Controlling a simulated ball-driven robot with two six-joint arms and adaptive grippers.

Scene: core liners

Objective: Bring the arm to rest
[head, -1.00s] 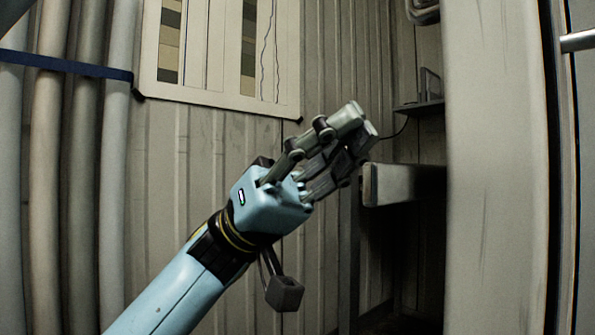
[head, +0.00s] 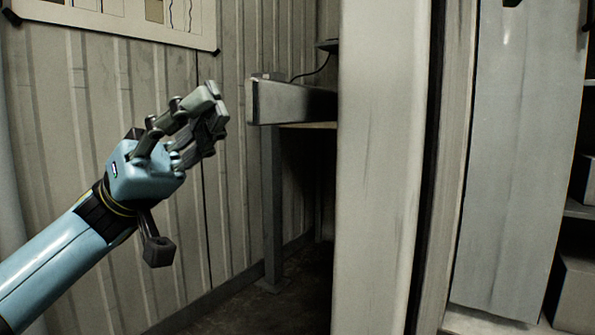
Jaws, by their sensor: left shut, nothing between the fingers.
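My left arm (head: 62,262) is light blue and comes in from the lower left in the head view. My left gripper (head: 213,112) has grey jointed fingers that point up and to the right. Its fingers are together and nothing shows between them. It is in the air in front of the ribbed wall, apart from everything in the picture. A dark block-shaped part hangs below its wrist. My right gripper is not in view.
A pale upright panel (head: 380,170) stands right of the gripper. Behind it, a grey beam end (head: 285,103) juts out above a dark recess. A ribbed wall (head: 110,80) carries a chart (head: 125,18). Shelving with boxes (head: 577,285) is at far right. Floor shows below.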

